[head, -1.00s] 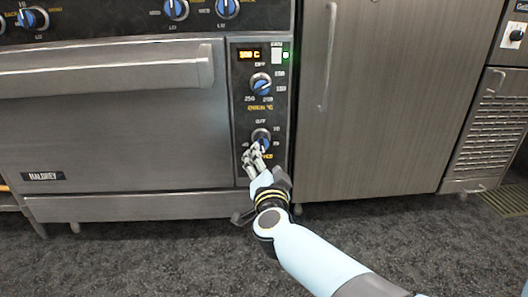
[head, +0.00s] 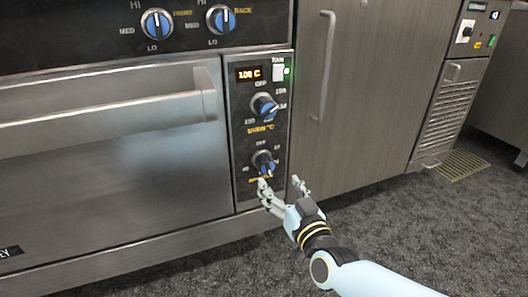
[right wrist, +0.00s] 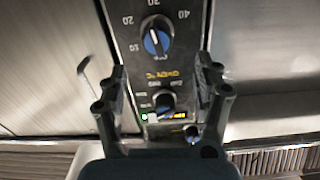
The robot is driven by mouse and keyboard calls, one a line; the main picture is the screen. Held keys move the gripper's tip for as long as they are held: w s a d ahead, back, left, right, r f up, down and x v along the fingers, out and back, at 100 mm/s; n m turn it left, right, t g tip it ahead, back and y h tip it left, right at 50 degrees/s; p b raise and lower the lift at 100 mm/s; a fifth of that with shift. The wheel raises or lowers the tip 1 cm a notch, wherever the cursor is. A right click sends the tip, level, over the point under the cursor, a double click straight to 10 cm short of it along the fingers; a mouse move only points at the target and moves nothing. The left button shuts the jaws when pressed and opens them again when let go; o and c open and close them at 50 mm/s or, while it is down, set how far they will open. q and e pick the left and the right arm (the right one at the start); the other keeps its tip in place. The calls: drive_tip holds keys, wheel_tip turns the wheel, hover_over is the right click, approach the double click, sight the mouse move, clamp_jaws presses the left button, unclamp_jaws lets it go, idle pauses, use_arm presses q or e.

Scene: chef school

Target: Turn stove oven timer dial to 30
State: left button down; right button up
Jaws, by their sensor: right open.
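The timer dial (head: 263,163) is a blue and black knob, the lower of two on the oven's side panel. In the right wrist view the timer dial (right wrist: 157,40) appears upside down, with 10 and 20 at left, 30 at top and 40 at right. Its white pointer line shows, but I cannot tell its exact setting. My right gripper (head: 281,185) is open and empty, just below and right of the dial in the head view. Its two fingers (right wrist: 162,92) are spread in the wrist view, apart from the dial. My left gripper is not in view.
The oven temperature dial (head: 265,106) sits above the timer, under a lit display (head: 249,74). The oven door handle (head: 110,118) sticks out at left. A steel cabinet (head: 370,90) with a vertical handle stands at right. The floor (head: 400,230) in front looks clear.

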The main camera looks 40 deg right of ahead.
sight(269, 168)
drive_tip(key=x, duration=0.2)
drive_tip(key=b+x, duration=0.1)
drive_tip(key=x, duration=0.1)
drive_tip(key=b+x, duration=0.1)
drive_tip(key=shift+w+d+f, duration=0.25)
drive_tip(key=shift+w+d, duration=0.05)
drive_tip(key=shift+w, duration=0.05)
drive_tip(key=b+x, duration=0.1)
drive_tip(key=x, duration=0.2)
drive_tip(key=shift+w, duration=0.2)
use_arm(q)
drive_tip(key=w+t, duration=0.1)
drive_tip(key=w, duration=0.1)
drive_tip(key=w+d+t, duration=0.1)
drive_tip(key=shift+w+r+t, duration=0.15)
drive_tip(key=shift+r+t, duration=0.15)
use_arm(e)
drive_tip(key=shift+w+d+r, duration=0.15)
drive_tip(key=shift+w, duration=0.2)
